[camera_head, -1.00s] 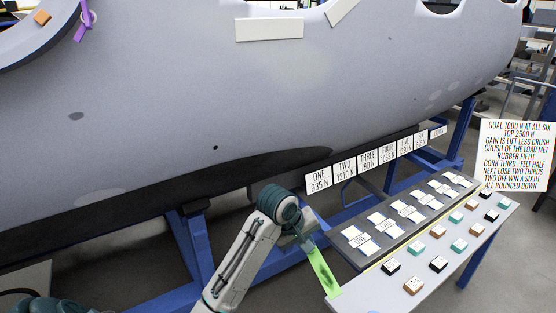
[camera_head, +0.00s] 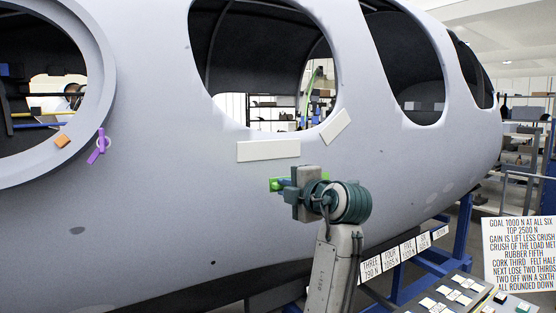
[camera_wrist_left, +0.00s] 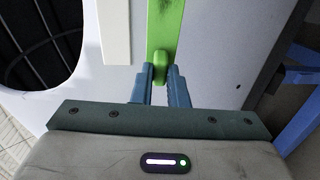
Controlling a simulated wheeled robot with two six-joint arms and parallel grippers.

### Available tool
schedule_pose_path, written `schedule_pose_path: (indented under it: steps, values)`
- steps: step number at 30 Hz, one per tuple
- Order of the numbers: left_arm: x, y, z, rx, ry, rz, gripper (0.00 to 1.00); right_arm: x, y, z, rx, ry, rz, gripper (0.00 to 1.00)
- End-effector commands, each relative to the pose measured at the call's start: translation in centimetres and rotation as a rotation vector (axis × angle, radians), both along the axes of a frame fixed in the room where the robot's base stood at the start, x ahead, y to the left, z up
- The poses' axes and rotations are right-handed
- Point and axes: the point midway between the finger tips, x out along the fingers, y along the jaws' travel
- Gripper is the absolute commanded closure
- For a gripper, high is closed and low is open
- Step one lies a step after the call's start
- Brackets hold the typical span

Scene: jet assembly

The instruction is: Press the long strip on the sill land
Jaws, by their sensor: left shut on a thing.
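A long white strip (camera_head: 268,151) lies flat on the grey fuselage skin below the large window opening, level in the head view. It also shows upright in the wrist view (camera_wrist_left: 113,30). My left gripper (camera_head: 285,185) is just below the strip, close to the skin. In the wrist view my left gripper (camera_wrist_left: 160,72) is shut on the block-shaped grip of a green flat piece (camera_wrist_left: 166,25) with a dark smudge. The green piece (camera_head: 275,184) is partly hidden by the gripper in the head view and lies beside the white strip, apart from it. My right gripper is not in view.
A shorter white strip (camera_head: 336,126) sits tilted at the window's lower right corner. A purple clip (camera_head: 99,147) and orange block (camera_head: 61,141) are by the left opening. Number cards, a parts table (camera_head: 462,293) and a sign (camera_head: 520,252) are at lower right.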

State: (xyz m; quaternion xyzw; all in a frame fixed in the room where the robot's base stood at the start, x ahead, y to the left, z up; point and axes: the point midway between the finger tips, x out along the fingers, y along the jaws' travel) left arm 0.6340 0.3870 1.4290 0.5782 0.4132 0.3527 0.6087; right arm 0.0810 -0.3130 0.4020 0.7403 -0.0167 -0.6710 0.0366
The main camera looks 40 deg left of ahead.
Motion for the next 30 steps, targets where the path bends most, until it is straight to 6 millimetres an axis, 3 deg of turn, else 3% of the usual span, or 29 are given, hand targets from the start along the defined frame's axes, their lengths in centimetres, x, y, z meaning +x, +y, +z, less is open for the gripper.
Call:
schedule_pose_path:
  steps: [1, 3, 7, 19, 26, 30]
  values:
    - [-0.5, 0.3, 2.2, 0.024, -0.017, 0.033, 1.0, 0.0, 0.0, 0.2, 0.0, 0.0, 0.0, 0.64]
    - [-1.1, 0.6, 4.1, 0.052, -0.03, 0.07, 1.0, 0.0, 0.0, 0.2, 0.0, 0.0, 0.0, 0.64]
    - [-1.9, 0.9, 6.2, 0.08, -0.042, 0.106, 1.0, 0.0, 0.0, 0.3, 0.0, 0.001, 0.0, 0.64]
    - [-2.1, 0.9, 6.5, 0.087, -0.043, 0.114, 1.0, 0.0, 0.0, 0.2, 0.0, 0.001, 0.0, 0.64]
    - [-2.1, 0.8, 6.3, 0.087, -0.045, 0.109, 1.0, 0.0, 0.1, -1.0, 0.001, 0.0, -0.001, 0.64]
    - [-1.5, 2.0, 6.5, 0.089, -0.044, 0.112, 1.0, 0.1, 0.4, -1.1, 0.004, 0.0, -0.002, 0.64]
